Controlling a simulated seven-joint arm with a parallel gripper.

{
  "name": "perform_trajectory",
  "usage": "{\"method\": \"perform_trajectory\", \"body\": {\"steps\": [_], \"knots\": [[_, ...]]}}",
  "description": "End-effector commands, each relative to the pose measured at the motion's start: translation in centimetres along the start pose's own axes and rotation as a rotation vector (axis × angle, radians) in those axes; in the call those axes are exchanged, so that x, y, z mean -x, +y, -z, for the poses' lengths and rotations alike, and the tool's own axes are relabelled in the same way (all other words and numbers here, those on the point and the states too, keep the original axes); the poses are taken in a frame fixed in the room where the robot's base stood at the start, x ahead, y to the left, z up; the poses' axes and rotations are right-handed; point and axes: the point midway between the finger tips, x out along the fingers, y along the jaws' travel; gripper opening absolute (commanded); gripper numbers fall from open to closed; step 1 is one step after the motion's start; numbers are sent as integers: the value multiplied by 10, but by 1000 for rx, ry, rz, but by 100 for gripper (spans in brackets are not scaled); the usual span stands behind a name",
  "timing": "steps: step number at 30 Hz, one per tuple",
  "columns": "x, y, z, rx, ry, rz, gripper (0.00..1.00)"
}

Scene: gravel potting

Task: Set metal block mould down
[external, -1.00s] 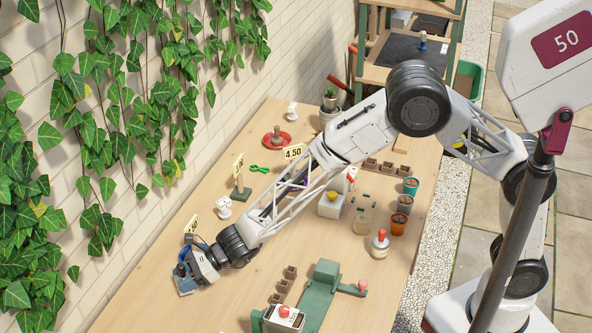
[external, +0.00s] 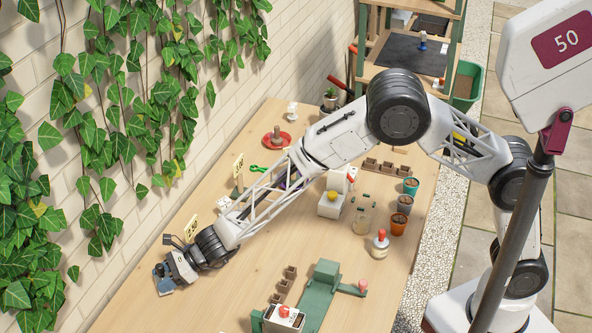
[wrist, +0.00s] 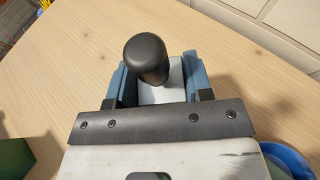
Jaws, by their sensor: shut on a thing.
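The metal block mould (wrist: 176,90) shows in the wrist view as a pale grey metal piece with a rounded black knob (wrist: 148,58) on top. My gripper (wrist: 155,82) is shut on it, with a blue finger on either side. In the external view my gripper (external: 166,282) is low over the left end of the wooden bench, near the brick wall. The mould is too small and hidden there to make out. I cannot tell whether its underside touches the bench.
In the wrist view a blue round rim (wrist: 292,160) lies at lower right and a dark green thing (wrist: 14,160) at lower left. Bare bench lies around the mould. A price sign (external: 191,229) stands behind my wrist. A green press (external: 320,295) stands to the right.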

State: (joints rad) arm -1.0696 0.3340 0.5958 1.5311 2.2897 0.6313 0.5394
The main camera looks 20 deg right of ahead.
Motion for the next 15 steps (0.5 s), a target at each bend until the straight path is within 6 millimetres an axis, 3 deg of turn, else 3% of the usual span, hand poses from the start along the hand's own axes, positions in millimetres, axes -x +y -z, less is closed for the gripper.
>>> {"method": "perform_trajectory", "body": {"steps": [4, 15], "knots": [[-7, -4, -2, 0, 0, 0, 18], [-20, -4, 30, 1, 0, 1, 18]]}}
